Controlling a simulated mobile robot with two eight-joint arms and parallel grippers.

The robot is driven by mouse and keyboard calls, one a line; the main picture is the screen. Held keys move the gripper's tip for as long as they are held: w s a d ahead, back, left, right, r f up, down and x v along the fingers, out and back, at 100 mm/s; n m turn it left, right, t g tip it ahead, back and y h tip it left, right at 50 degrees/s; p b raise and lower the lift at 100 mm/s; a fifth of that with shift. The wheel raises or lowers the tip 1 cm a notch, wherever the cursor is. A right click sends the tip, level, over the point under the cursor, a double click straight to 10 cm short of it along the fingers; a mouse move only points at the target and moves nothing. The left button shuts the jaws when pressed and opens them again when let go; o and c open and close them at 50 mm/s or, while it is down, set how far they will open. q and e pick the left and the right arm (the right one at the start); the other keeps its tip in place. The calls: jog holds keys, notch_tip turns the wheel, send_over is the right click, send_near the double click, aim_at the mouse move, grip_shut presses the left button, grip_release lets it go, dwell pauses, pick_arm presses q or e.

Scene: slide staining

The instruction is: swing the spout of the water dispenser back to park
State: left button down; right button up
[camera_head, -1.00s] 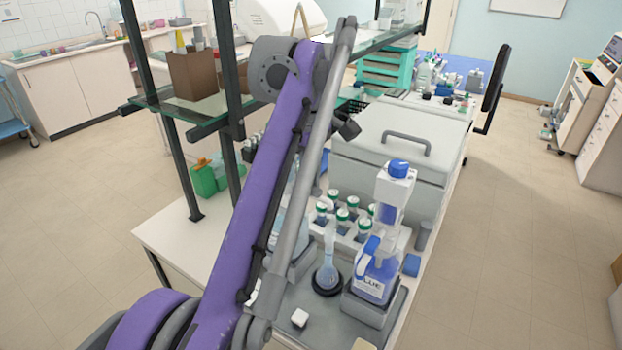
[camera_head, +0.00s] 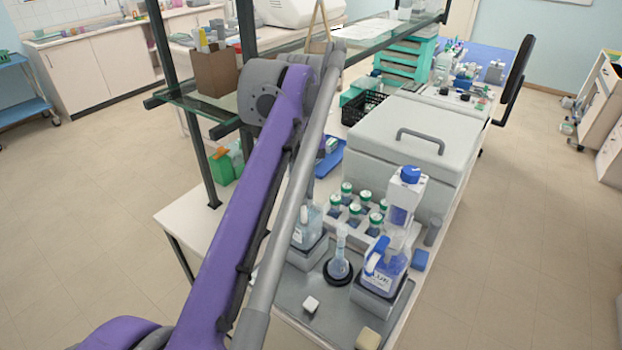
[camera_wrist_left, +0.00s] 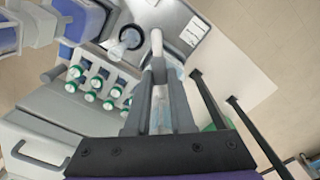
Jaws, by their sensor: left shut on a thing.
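The water dispenser (camera_head: 307,228) is a clear bottle with pale blue contents on a grey base, partly hidden behind my left arm in the head view. In the left wrist view its pale spout (camera_wrist_left: 157,44) runs between the tips of my left gripper (camera_wrist_left: 160,70), which is shut on it. Part of the clear bottle (camera_wrist_left: 162,112) shows between and below the fingers. In the head view my left gripper is hidden behind my purple arm, so the spout's direction over the bench cannot be told there. My right gripper is not in view.
A flask (camera_head: 339,262) stands in a black ring beside the dispenser. The blue-labelled dispenser (camera_head: 381,275) stands to its right. Green-capped bottles (camera_head: 363,203) stand in a rack behind. A large grey lidded box (camera_head: 413,150) and a glass shelf (camera_head: 300,65) bound the space.

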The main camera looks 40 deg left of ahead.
pick_arm(q)
jog(key=shift+s+a+m+p, duration=0.35)
jog(key=shift+a+m, duration=0.3)
jog(key=shift+m, duration=0.7)
jog(key=shift+s+a+m+p, duration=0.25)
jog(key=shift+a+m+p, duration=0.35)
jog(key=shift+m, duration=0.7)
jog(key=shift+s+a+m+p, duration=0.3)
jog(key=shift+a+m, duration=0.4)
jog(key=shift+m, duration=0.65)
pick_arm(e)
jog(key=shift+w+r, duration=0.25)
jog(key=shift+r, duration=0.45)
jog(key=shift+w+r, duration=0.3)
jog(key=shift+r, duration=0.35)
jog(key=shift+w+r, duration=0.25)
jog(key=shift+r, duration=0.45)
pick_arm(q)
jog(key=c, duration=0.8)
grip_release()
jog(key=shift+o, duration=0.2)
jog(key=shift+r, duration=0.1)
notch_tip(320, 180, up, 11)
jog(key=p, duration=0.1)
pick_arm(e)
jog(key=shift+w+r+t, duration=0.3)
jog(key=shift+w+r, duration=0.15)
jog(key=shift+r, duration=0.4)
pick_arm(q)
jog(key=shift+f, duration=0.2)
